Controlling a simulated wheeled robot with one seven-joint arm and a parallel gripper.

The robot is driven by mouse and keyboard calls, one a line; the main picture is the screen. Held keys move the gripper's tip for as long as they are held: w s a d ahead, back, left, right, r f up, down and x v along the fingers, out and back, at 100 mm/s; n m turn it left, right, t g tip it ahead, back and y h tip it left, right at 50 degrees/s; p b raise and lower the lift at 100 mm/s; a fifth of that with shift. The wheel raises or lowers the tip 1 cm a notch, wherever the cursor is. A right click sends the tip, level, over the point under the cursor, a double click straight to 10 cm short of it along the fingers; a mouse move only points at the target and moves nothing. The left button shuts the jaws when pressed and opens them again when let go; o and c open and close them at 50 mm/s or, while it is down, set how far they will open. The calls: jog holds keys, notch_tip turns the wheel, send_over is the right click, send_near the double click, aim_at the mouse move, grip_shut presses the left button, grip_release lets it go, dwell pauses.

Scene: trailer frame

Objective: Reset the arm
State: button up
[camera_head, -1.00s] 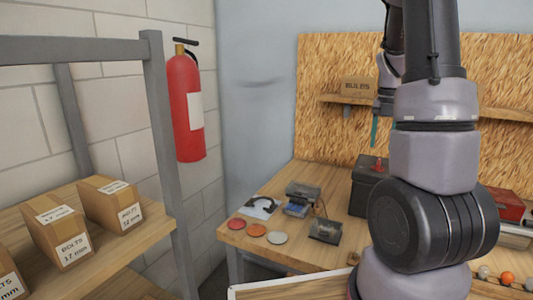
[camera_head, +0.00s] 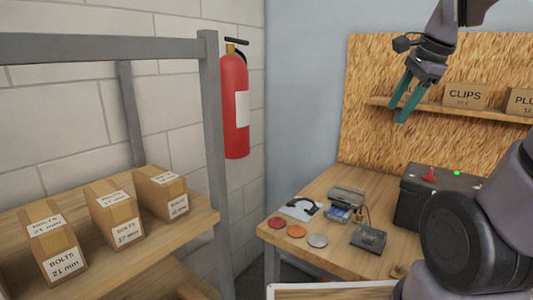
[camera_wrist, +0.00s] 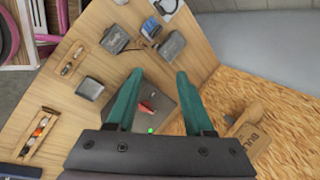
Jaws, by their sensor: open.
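My gripper (camera_head: 403,98) has two teal fingers and hangs in the air in front of the chipboard back panel. In the wrist view my gripper (camera_wrist: 157,95) is open, with its fingers apart and nothing held between them. Below it the black box (camera_wrist: 158,108) with a red knob and a green light stands on the workbench. The black box (camera_head: 412,205) also shows in the head view, partly hidden by my arm.
A wooden workbench (camera_head: 330,180) holds small devices and coloured discs (camera_head: 296,231). A shelf (camera_head: 430,112) on the panel carries cardboard boxes (camera_head: 466,95). At left, a rack (camera_head: 213,130) holds bolt boxes (camera_head: 115,215). A fire extinguisher (camera_head: 233,105) hangs on the wall.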

jog(key=s+a+r+n+t, duration=0.2)
jog(key=s+a+n, duration=0.4)
jog(key=n, duration=0.7)
jog(key=shift+s+r, duration=0.15)
jog(key=shift+s, duration=0.35)
